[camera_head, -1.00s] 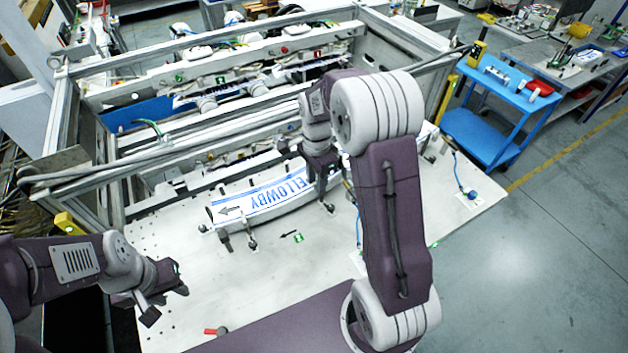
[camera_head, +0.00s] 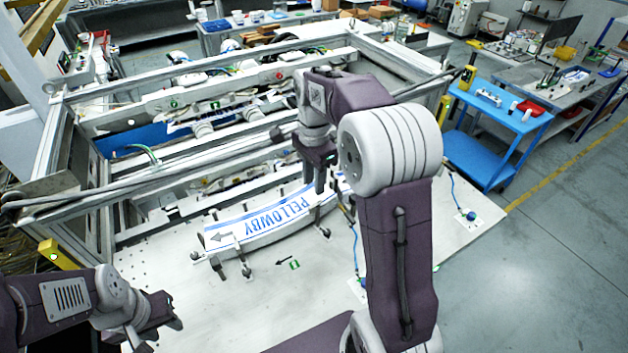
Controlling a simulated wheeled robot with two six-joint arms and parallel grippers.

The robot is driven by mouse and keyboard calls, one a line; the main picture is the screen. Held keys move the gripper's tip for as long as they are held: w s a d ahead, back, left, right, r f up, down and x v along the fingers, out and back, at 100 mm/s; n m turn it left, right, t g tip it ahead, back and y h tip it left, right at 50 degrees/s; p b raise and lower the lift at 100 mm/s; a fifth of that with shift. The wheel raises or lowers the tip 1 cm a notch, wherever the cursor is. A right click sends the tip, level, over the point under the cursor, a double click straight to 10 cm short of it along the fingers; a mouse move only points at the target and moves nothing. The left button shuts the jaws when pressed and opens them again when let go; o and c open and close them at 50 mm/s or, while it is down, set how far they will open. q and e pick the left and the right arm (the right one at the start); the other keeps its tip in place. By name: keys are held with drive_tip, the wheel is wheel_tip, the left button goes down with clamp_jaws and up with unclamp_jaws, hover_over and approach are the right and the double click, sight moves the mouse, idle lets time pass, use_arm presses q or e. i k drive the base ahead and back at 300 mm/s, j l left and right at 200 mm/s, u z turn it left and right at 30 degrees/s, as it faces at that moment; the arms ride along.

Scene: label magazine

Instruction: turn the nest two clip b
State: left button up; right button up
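A curved white nest (camera_head: 262,238) bears a blue-and-white label strip (camera_head: 232,225) reading "PELLOWBY", with a grey arrow at its left end. Small dark clips stand along its front edge, one near the left end (camera_head: 246,270) and one further right (camera_head: 323,230). I cannot read which clip is b. My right gripper (camera_head: 317,182) points down over the right part of the nest. Its arm hides the nest's right end, and I cannot tell its opening or any contact. My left gripper (camera_head: 168,312) is at the lower left, clear of the nest; its opening is unclear.
A metal frame (camera_head: 170,150) stands behind. A blue cart (camera_head: 500,120) stands at the right, off the table.

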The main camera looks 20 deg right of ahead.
sight(237, 247)
drive_tip(key=k, duration=1)
